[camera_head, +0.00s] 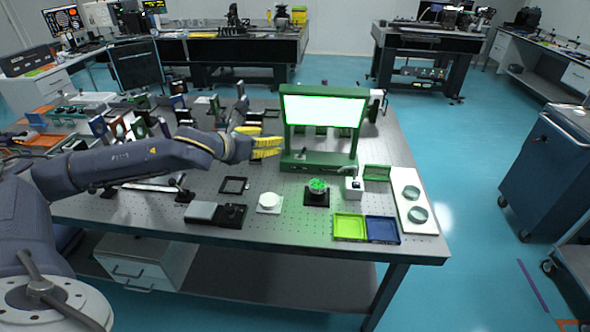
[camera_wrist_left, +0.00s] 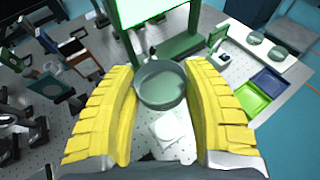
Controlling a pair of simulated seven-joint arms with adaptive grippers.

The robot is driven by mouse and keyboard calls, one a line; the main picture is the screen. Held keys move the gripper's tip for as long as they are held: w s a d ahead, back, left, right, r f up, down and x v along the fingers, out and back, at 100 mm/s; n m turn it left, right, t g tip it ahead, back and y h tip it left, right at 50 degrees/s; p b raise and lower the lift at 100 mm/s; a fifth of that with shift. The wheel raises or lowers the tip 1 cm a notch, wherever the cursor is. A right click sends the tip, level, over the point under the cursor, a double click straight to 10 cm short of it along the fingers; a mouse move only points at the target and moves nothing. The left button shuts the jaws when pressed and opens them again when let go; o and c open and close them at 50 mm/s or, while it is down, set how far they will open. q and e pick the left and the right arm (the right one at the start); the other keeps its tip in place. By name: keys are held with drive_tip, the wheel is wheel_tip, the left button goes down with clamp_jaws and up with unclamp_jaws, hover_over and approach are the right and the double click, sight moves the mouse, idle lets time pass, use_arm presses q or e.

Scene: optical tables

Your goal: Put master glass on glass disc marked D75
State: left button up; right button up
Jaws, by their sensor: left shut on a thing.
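My left gripper (camera_head: 270,147) has yellow ribbed fingers, and it also shows in the left wrist view (camera_wrist_left: 160,92). It is shut on a round, clear greenish glass (camera_wrist_left: 160,84), held between the fingertips above the table. In the head view this glass is hard to make out against the green stand. Two more round glass discs (camera_head: 411,192) (camera_head: 418,214) lie on a white board at the table's right; they also show in the left wrist view (camera_wrist_left: 254,38) (camera_wrist_left: 277,54). I cannot read any D75 mark or tell which one bears it. My right gripper is not in view.
A green stand with a bright panel (camera_head: 322,110) stands just right of the gripper. In front are a white round piece (camera_head: 269,201), a black base with a green-topped piece (camera_head: 317,188), a lime tray (camera_head: 349,227) and a blue tray (camera_head: 382,229). Optical mounts crowd the left.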

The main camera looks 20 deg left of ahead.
use_arm(q)
drive_tip(key=shift+m+h, duration=0.4)
drive_tip(key=shift+h, duration=0.2)
drive_tip(key=w+d+r, duration=0.1)
drive_tip(key=d, duration=0.1)
drive_tip(key=w+d+r, duration=0.1)
drive_tip(key=w+d, duration=0.1)
drive_tip(key=d, duration=0.1)
drive_tip(key=w+d+r, duration=0.1)
drive_tip(key=d+r, duration=0.1)
drive_tip(key=shift+w+d+r, duration=0.1)
drive_tip(key=shift+w+d, duration=0.1)
drive_tip(key=shift+d, duration=0.2)
drive_tip(key=shift+c, duration=0.2)
drive_tip(key=n+y, duration=0.1)
hover_over(317, 184)
wheel_tip(317, 184, down, 16)
drive_tip(key=shift+r, duration=0.25)
drive_tip(key=shift+f, duration=2.6)
drive_tip(key=shift+f, duration=0.15)
drive_tip(key=o, duration=1.3)
